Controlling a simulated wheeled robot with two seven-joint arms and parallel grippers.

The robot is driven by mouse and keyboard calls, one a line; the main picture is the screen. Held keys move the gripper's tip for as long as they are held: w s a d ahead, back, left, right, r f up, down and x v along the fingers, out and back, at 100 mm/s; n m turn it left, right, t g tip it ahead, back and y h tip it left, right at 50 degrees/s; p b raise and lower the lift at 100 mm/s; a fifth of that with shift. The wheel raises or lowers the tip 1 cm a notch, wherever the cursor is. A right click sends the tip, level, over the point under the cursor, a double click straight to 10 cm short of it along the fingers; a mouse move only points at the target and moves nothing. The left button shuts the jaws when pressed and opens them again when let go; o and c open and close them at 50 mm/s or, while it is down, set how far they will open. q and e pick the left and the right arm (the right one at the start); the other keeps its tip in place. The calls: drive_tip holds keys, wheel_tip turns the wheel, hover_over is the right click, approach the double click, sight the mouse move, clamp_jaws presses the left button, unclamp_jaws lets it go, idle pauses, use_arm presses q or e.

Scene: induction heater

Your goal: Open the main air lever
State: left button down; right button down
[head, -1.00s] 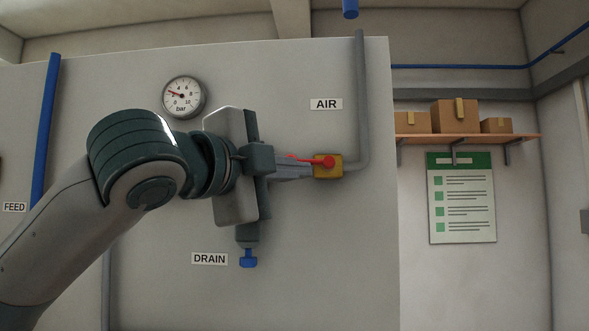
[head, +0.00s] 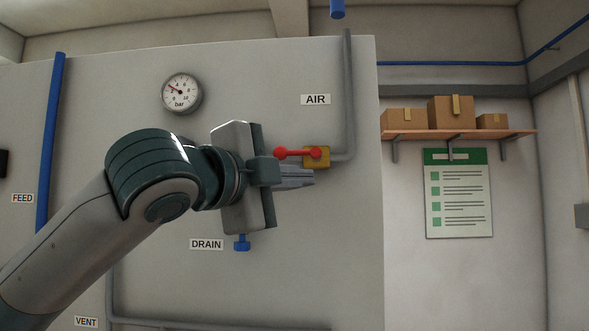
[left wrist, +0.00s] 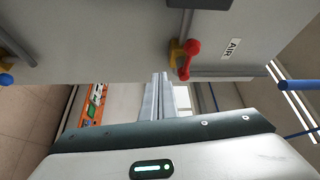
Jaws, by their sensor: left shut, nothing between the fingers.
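The main air lever (head: 297,152) is red with a ball at its left end. It lies roughly level, in line with the grey pipe, on a yellow valve body (head: 318,163) below the AIR label (head: 315,99). My left gripper (head: 313,177) is shut and empty, just below the lever and valve, with its fingers pointing right. In the left wrist view the red lever (left wrist: 189,58) shows beyond the shut fingertips (left wrist: 160,77). I cannot tell whether the fingers touch the valve. My right gripper is not in view.
A pressure gauge (head: 181,93) is on the panel (head: 270,75) at upper left. A blue drain valve (head: 242,242) sits below my gripper by the DRAIN label (head: 206,244).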

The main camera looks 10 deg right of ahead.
use_arm(q)
drive_tip(key=s+a+r+b, duration=0.3)
drive_tip(key=s+a+r, duration=0.1)
drive_tip(key=s+a, duration=0.1)
drive_tip(key=shift+s+b, duration=0.4)
drive_tip(key=shift+s, duration=0.5)
drive_tip(key=shift+s, duration=0.1)
drive_tip(key=shift+a, duration=0.1)
